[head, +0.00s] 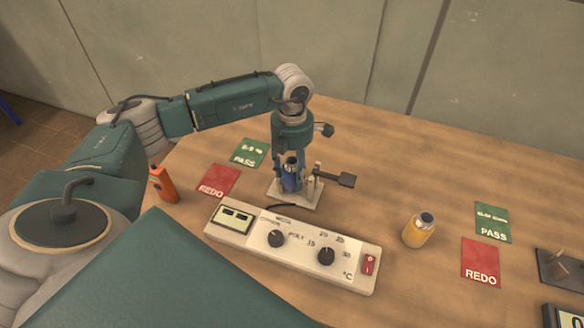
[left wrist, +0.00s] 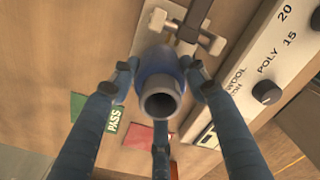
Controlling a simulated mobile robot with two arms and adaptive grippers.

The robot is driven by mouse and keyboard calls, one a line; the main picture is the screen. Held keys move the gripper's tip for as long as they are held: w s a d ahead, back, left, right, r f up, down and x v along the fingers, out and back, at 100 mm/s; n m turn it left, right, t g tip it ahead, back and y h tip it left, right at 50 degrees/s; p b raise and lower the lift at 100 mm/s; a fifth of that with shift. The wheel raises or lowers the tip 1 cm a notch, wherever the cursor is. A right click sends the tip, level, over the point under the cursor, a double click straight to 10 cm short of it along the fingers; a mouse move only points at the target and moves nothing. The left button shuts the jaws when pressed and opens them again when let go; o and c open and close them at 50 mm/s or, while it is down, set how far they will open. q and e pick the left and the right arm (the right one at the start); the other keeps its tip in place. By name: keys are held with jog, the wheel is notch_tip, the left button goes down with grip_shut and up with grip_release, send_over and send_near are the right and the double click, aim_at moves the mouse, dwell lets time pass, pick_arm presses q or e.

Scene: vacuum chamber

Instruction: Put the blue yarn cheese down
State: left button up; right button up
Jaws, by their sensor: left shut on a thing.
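The blue yarn cheese (head: 291,179), a blue package on a grey tube, is upright in my left gripper (head: 291,160). It stands at or just over the pale base plate (head: 287,195) of a small clamp stand. I cannot tell whether it touches the plate. In the left wrist view the blue yarn cheese (left wrist: 157,68) is between the dark fingers of my left gripper (left wrist: 160,82), its open tube end facing the camera. The fingers are shut on it. My right gripper does not show.
A long control panel (head: 300,258) with knobs lies in front of the stand. Left are a green PASS card (head: 249,153), a red REDO card (head: 218,182) and an orange tool (head: 162,184). Right are a yellow yarn cheese (head: 417,234), another PASS card (head: 493,223) and another REDO card (head: 480,262).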

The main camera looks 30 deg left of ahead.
pick_arm(q)
jog(key=shift+f, duration=0.15)
jog(key=o, duration=1.1)
jog(key=shift+o, duration=1)
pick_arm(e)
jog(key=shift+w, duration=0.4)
pick_arm(q)
jog(key=shift+r, duration=0.3)
notch_tip(320, 180, up, 12)
jog(key=b, duration=0.3)
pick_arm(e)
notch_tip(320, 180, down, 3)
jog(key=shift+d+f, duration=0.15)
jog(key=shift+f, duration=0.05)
pick_arm(q)
jog(key=shift+f, duration=0.15)
